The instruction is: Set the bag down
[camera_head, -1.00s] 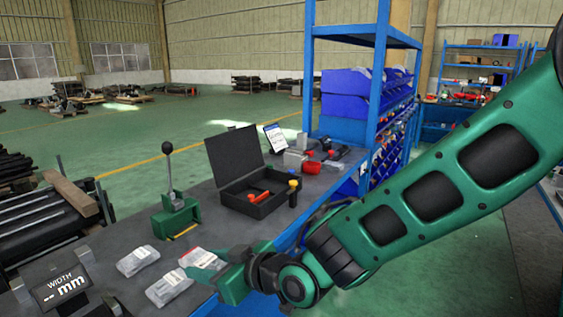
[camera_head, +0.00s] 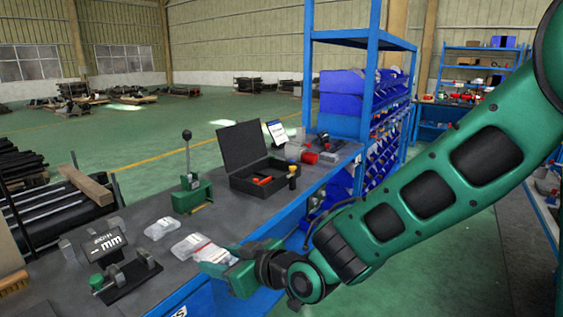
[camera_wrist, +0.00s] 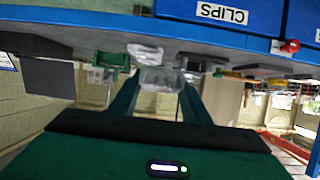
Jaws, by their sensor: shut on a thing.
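My gripper (camera_head: 230,262) is shut on a clear bag (camera_head: 211,253) with a white label, at the near edge of the workbench (camera_head: 225,221). The held bag also shows between the fingers in the wrist view (camera_wrist: 160,79). Its underside is hidden, so I cannot tell whether it touches the bench. Another clear bag (camera_head: 188,246) lies on the bench just left of the held one. A further clear bag (camera_head: 161,228) lies behind it, farther left.
A width gauge (camera_head: 102,243) and a roller fixture (camera_head: 128,277) stand at the near left. A green lever press (camera_head: 192,192) and an open black case (camera_head: 258,178) stand farther back. A blue shelf rack (camera_head: 366,90) rises beyond. Bare bench lies between the bags and the case.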

